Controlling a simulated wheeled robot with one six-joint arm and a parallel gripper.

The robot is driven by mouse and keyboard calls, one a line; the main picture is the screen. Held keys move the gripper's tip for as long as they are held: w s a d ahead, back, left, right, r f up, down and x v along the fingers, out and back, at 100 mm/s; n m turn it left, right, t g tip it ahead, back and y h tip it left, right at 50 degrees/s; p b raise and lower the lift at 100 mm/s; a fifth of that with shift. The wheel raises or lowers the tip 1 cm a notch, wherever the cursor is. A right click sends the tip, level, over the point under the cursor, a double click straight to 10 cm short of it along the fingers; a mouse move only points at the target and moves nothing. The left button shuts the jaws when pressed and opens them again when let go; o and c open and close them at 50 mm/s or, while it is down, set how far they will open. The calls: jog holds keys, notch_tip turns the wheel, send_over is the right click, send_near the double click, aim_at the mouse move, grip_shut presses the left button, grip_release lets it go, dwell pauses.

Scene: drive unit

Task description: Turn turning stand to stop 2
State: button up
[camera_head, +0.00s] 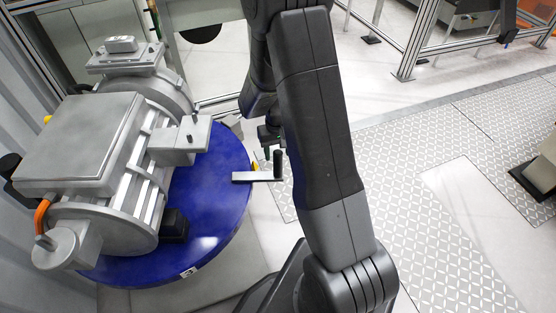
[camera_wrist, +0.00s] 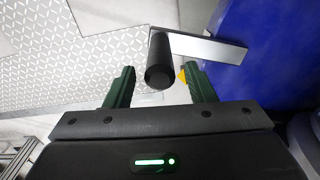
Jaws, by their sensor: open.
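The turning stand is a round blue disc (camera_head: 222,205) at the left in the head view; its blue surface (camera_wrist: 270,50) fills the right of the wrist view. A flat metal bar (camera_head: 250,176) sticks out from its edge and carries an upright black handle (camera_head: 278,163). In the wrist view the black handle (camera_wrist: 159,62) stands between and beyond the fingers, with the metal bar (camera_wrist: 210,47) running right to the disc. My gripper (camera_wrist: 157,88) is open and apart from the handle. In the head view my gripper (camera_head: 268,134) is small and partly hidden by my arm.
A grey drive unit (camera_head: 100,170) with an orange cable sits on the disc. A small yellow marker (camera_head: 255,166) shows by the bar, and a small label (camera_head: 188,272) is on the disc's front rim. Patterned floor plates (camera_head: 420,190) lie clear to the right.

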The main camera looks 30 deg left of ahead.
aim_at(278, 160)
jog(key=shift+f, duration=2.35)
